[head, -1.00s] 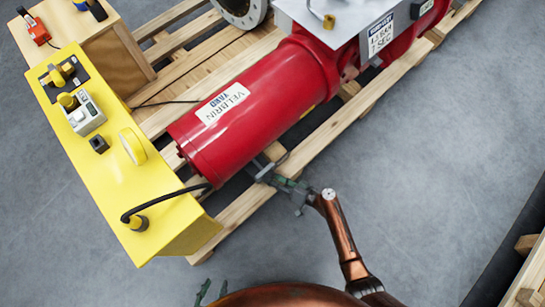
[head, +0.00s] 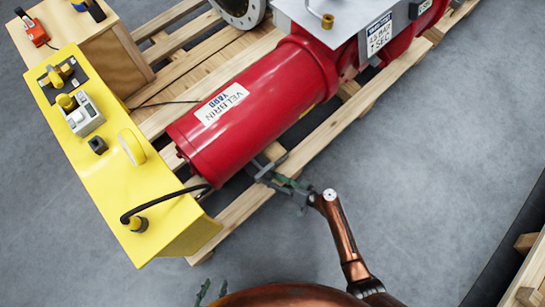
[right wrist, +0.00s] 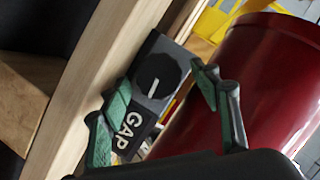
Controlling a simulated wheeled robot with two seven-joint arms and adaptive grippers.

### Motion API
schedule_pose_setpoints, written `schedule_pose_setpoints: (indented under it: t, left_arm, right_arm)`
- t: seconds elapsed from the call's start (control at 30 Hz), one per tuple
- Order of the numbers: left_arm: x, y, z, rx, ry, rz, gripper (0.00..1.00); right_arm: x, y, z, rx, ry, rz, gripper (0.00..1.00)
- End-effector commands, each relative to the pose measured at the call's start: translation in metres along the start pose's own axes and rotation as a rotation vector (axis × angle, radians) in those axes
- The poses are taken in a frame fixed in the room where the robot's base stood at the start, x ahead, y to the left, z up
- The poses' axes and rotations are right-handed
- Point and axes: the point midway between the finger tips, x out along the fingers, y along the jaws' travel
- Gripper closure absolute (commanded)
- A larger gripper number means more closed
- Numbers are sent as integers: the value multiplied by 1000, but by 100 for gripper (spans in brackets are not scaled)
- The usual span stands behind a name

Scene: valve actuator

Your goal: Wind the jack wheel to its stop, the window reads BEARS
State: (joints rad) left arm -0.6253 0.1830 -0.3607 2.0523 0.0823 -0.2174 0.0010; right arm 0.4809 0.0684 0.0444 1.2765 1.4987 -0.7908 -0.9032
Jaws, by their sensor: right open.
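The jack wheel, a small dark faceted knob with a white pointer mark (right wrist: 156,83), shows in the right wrist view on a dark grey block. The window (right wrist: 131,128) below it reads GAP. My right gripper (right wrist: 160,76) is open, one green-padded finger on each side of the wheel; I cannot tell whether either finger touches it. In the head view, my right gripper (head: 283,182) is beside the near end of the red cylinder (head: 240,118), where the wheel is too small to make out. My left gripper (head: 207,292) shows only partly at the bottom edge.
The cylinder lies over a wooden pallet (head: 240,217). A yellow console (head: 105,183) with knobs and a black cable stands to its left. A wooden box (head: 110,55) is at top left. Grey floor (head: 420,170) is clear on the right; another pallet (head: 528,270) is at lower right.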

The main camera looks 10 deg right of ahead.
Motion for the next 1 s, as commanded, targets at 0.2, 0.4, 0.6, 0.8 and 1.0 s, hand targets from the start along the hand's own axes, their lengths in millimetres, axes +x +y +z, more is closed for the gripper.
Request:
schedule_pose_setpoints:
  t: [0.2, 0.4, 0.6, 0.8, 1.0]
  left_arm:
    - [0, 0, 1, -1, -1, 1, 60]
    - [0, 0, 1, -1, -2, 1, 60]
    - [0, 0, 1, -1, -2, 1, 60]
    - [0, 1, 1, -1, -2, 1, 60]
    - [0, 1, 1, -1, -2, 1, 60]
  right_arm:
    - [-40, 1, 1, -2, -1, 4, 43]
    - [-81, 1, 2, -1, -2, 3, 43]
    - [-108, 0, 2, 0, -2, 2, 43]
    - [-115, -1, 2, 1, -2, -1, 43]
    - [-115, 0, 2, 1, -2, 0, 43]
